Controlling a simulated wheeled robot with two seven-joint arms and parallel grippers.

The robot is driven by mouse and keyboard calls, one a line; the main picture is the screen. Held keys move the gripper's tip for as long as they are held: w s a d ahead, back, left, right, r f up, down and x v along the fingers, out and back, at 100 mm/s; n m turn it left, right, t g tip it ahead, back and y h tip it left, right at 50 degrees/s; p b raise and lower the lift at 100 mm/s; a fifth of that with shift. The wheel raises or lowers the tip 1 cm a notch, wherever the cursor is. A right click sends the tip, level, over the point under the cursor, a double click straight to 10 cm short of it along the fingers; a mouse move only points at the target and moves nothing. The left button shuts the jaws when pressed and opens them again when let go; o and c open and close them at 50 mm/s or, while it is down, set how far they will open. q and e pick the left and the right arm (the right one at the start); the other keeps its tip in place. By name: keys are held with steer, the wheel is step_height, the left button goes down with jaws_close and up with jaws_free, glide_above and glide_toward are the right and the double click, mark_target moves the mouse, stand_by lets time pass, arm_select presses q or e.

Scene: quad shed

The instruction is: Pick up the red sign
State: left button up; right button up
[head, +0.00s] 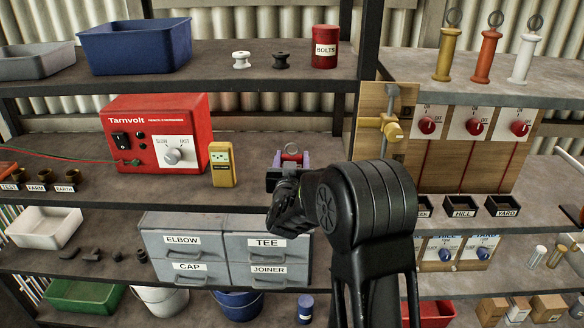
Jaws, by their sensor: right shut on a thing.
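My right gripper (290,163) is in front of the middle shelf, to the right of the yellow meter. My left gripper is not in view.
A red Tarnvolt box (157,133) and the yellow meter (222,164) stand left of the gripper. A wooden panel with red knobs (474,125) and a brass valve (391,127) are to the right. Grey drawers (222,250) sit below. An upper shelf (215,62) runs overhead.

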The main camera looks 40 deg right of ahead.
step_height(320, 180, up, 10)
steer(key=shift+p, duration=0.45)
stand_by(1.4)
